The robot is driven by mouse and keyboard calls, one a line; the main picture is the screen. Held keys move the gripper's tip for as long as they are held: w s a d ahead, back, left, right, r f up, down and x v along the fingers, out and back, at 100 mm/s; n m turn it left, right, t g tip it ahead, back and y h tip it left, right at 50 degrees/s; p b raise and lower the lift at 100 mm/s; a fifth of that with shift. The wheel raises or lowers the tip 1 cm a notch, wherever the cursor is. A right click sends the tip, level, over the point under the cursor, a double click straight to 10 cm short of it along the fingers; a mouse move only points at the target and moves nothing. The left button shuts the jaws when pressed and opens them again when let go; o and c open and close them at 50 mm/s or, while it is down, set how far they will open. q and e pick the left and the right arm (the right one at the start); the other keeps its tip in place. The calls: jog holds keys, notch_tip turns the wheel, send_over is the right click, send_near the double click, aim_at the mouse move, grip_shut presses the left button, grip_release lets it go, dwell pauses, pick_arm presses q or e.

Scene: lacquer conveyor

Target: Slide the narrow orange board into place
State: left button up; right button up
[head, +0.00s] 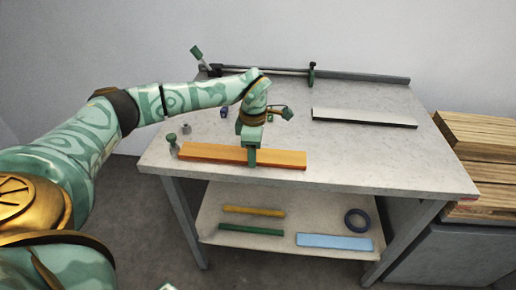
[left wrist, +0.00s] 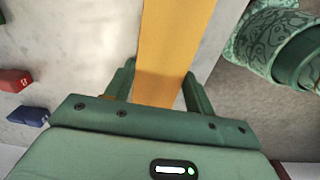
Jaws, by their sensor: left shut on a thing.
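The narrow orange board (head: 212,153) lies along the front edge of the grey worktable, left of the middle. My left gripper (head: 252,160) comes down over it from above and is shut on it, one finger showing on its front side. In the left wrist view the orange board (left wrist: 166,45) runs away between the two fingers (left wrist: 160,90). Whether the board touches the tabletop under the gripper cannot be told. My right gripper is not in view.
A green-knobbed clamp (head: 172,142) stands at the board's left end. A long bar clamp (head: 290,72) lies at the table's back. A pale board (head: 362,118) lies at right. The lower shelf (head: 222,212) holds several items. Stacked planks (head: 480,140) stand at right. The table's right front is clear.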

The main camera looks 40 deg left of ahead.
pick_arm(q)
jog(key=o, duration=1.2)
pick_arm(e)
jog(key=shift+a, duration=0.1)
pick_arm(q)
notch_tip(320, 180, up, 16)
jog(key=p, duration=0.5)
jog(key=shift+r+p, duration=0.15)
jog(key=shift+p, duration=0.15)
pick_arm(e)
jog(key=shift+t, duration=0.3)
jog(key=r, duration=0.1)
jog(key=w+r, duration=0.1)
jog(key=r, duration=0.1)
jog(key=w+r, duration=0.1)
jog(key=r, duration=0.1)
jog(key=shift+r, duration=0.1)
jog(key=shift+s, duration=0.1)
